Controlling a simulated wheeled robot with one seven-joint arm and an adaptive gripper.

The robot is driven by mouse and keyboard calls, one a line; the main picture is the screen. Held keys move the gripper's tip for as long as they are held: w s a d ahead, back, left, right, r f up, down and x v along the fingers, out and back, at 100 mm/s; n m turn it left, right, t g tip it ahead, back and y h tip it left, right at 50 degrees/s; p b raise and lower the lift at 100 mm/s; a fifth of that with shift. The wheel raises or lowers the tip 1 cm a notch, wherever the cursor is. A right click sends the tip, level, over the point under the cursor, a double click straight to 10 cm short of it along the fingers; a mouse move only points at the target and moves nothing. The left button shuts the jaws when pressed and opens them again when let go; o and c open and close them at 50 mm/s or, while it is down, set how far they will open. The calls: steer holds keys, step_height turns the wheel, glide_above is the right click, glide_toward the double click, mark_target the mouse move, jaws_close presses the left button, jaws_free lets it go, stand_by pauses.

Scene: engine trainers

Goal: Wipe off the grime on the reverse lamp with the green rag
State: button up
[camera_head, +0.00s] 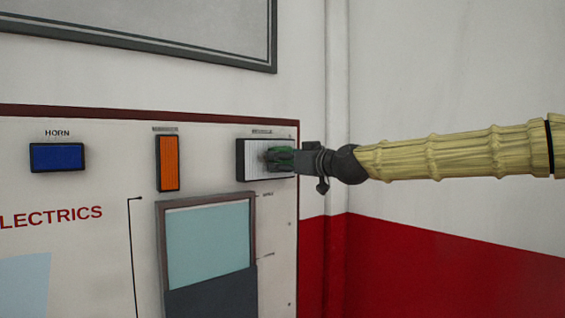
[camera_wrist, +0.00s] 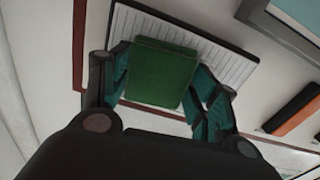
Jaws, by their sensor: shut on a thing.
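The reverse lamp (camera_head: 253,161) is a white ribbed rectangle in a black frame at the top right of the panel. In the wrist view its ribbed face (camera_wrist: 222,66) shows around the rag. My gripper (camera_head: 276,158) is at the lamp's right part, its fingers in front of the lamp face. In the wrist view my gripper is shut on the green rag (camera_wrist: 160,72), a folded block between the two fingers. The rag lies over part of the lamp; I cannot tell whether it touches. I cannot make out grime on the visible part of the lamp.
The panel (camera_head: 100,165) also carries an orange lamp (camera_head: 167,163), a blue horn block (camera_head: 57,157) and a framed pale window (camera_head: 208,238). A grey-framed board (camera_head: 150,30) hangs above. Free space lies right of the panel, before the white and red wall (camera_head: 440,265).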

mark_target(253, 160)
steer(key=shift+w+d, duration=0.1)
steer(key=shift+d, duration=0.05)
steer(key=shift+w+d+f+b, duration=0.1)
steer(key=shift+w+d+b, duration=0.25)
steer(key=shift+w+d, duration=0.3)
steer(key=shift+w+d+b, duration=0.3)
steer(key=shift+w+d, duration=0.15)
steer(key=shift+d, duration=0.4)
steer(key=shift+s+a, duration=0.1)
steer(key=shift+a, duration=0.05)
steer(key=shift+s+a+b, duration=0.55)
steer(key=shift+s+a, duration=0.6)
steer(key=shift+a, duration=0.45)
steer(key=shift+s+a+b, duration=0.55)
steer(key=shift+s+a, duration=0.65)
steer(key=shift+a, duration=0.4)
steer(key=shift+s+a+b, duration=0.55)
steer(key=shift+s+a, duration=0.6)
steer(key=shift+a, duration=0.45)
steer(key=shift+d, duration=0.1)
steer(key=shift+b+v, duration=0.95)
steer(key=shift+v, duration=2)
